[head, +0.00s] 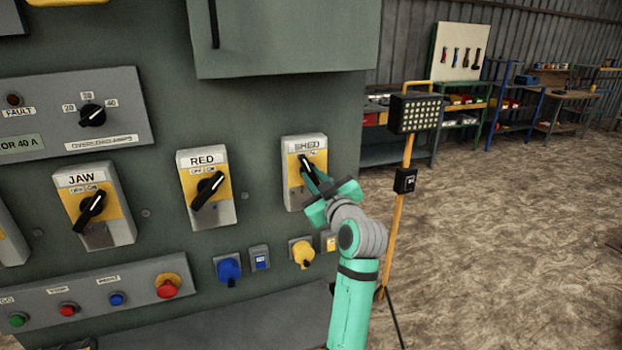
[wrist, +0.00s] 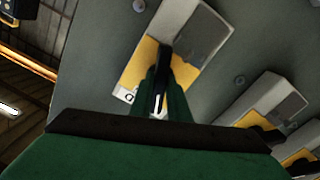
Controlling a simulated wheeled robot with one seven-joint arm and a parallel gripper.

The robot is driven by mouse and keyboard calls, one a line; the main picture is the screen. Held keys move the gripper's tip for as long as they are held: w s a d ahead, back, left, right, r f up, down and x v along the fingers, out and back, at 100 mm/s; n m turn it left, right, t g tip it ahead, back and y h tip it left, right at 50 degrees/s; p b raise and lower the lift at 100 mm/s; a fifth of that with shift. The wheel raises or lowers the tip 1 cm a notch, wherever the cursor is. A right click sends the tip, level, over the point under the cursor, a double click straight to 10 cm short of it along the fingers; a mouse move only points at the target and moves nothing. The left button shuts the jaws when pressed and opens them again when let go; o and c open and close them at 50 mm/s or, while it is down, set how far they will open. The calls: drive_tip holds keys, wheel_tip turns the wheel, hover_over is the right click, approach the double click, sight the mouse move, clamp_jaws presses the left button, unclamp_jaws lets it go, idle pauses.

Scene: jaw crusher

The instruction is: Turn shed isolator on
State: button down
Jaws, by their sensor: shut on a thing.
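The shed isolator (head: 293,192) is a grey and yellow box labelled SHED on the green panel, at the right in the head view. Its black rotary handle (head: 305,162) points up and slightly left in the picture. My gripper (head: 311,174) is shut on this handle and hides its lower part. In the wrist view the isolator box (wrist: 204,38) shows, with the black handle (wrist: 160,90) between the green fingers (wrist: 160,100). Its position label is mostly covered.
The RED isolator (head: 222,212) and JAW isolator (head: 108,233) are to the left, their handles slanting up to the right. Blue (head: 229,270) and yellow (head: 302,253) sockets sit below. A work lamp (head: 415,113) on a yellow stand is close to my arm's right.

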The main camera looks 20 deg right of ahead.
drive_tip(key=m, duration=0.2)
drive_tip(key=shift+f+m, duration=0.1)
drive_tip(key=shift+m, duration=0.3)
drive_tip(key=m, duration=0.4)
drive_tip(key=shift+m, duration=0.3)
drive_tip(key=m, duration=0.2)
drive_tip(key=shift+a+m, duration=0.15)
drive_tip(key=shift+m, duration=0.95)
drive_tip(key=shift+w+a+m, duration=0.1)
drive_tip(key=shift+m, duration=0.9)
drive_tip(key=shift+d, duration=0.25)
